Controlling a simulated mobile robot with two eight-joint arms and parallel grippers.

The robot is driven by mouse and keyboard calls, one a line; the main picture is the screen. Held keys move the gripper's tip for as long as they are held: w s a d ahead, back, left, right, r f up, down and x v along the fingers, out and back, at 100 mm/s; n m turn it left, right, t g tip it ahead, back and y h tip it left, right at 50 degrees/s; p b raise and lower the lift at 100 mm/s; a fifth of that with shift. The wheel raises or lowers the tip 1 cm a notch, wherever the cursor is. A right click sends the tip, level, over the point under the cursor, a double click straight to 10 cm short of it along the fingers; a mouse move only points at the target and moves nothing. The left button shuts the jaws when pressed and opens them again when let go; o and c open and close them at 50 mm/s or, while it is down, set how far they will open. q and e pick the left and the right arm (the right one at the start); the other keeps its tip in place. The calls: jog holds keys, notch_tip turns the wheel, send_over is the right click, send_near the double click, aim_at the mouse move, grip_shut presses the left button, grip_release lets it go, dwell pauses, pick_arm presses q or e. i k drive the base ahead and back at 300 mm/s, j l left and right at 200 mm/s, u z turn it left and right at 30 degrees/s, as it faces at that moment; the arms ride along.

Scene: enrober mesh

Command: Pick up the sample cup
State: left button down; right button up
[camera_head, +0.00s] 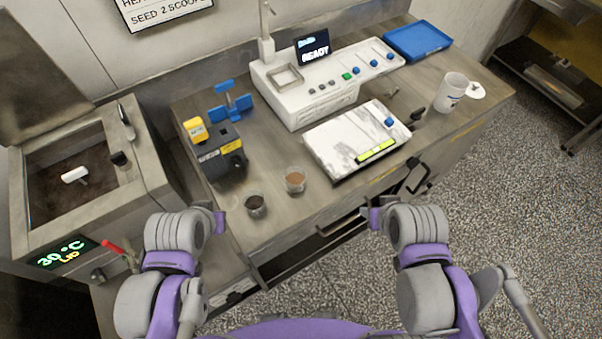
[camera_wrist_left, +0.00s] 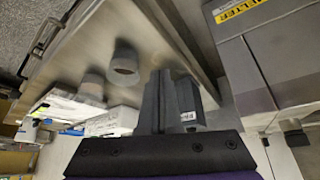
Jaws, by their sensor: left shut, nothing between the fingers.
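Two small clear cups stand upright near the counter's front edge in the head view: one with dark contents (camera_head: 255,205) and one with brown contents (camera_head: 295,180). A larger white cup (camera_head: 451,93) stands at the counter's right end. I cannot tell which is the sample cup. In the left wrist view, two round cups show, a nearer one (camera_wrist_left: 124,66) and a farther one (camera_wrist_left: 92,85). My left gripper (camera_wrist_left: 162,85) is shut and empty, apart from both cups. Its fingers are not clear in the head view. My right gripper's fingers are hidden there.
A black device with a yellow top (camera_head: 217,153) stands left of the small cups. A white marble-like plate (camera_head: 340,135) lies to their right, before a white machine (camera_head: 310,90) reading READY. A heated tank (camera_head: 30,155) stands left. A blue tray (camera_head: 418,40) lies at the back.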

aim_at(295, 176)
jog(key=l+u, duration=0.1)
jog(key=l, duration=0.35)
jog(key=l+u, duration=0.1)
jog(key=l, duration=0.35)
jog(key=k+l+u, duration=0.15)
jog(key=l, duration=0.3)
jog(key=l+u, duration=0.1)
jog(key=l, duration=0.35)
jog(key=k+l+u, duration=0.1)
jog(key=l, duration=0.35)
jog(key=k, duration=0.05)
